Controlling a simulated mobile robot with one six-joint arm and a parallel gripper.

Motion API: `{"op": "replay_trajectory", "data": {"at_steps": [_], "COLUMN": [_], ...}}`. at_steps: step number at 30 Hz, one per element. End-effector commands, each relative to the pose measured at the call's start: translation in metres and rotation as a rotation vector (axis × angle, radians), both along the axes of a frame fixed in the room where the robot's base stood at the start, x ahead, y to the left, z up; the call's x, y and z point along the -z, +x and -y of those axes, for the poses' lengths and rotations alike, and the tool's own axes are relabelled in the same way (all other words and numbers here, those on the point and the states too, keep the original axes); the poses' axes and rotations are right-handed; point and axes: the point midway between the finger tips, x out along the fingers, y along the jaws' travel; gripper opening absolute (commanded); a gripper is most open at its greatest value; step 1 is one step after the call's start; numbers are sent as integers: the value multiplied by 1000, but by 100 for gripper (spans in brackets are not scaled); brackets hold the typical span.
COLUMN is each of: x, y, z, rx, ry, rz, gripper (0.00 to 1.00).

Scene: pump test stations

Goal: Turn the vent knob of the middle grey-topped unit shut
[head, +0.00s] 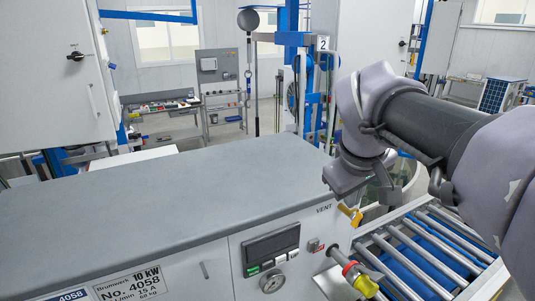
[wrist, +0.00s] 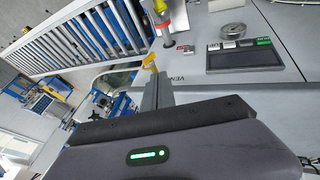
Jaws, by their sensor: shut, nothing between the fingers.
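The grey-topped unit (head: 190,190) fills the lower part of the head view, with the label VENT near its right front corner. The yellow vent knob (head: 350,214) sticks out at that corner, just below my gripper (head: 352,190). In the wrist view the yellow knob (wrist: 150,62) shows right at the tips of my gripper (wrist: 153,78). The fingers are shut with nothing between them. They are at or very close to the knob; I cannot tell whether they touch it. The wrist partly hides the fingers in the head view.
A display panel (head: 271,247) and a round gauge (head: 272,281) sit on the unit's front. A red and yellow hose fitting (head: 359,277) juts out below the knob. A roller conveyor (head: 425,250) runs along the right. The grey top is clear.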

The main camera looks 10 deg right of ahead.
Motion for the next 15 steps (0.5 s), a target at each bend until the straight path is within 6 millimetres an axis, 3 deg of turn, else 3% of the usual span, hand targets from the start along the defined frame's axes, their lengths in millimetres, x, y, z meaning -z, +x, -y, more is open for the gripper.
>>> {"op": "replay_trajectory", "data": {"at_steps": [1, 9, 15], "x": [19, 69, 74], "y": [4, 29, 38], "z": [3, 16, 41], "rx": [2, 2, 3], "ry": [1, 1, 1], "rz": [-3, -2, 0], "gripper": [0, 0, 0]}}
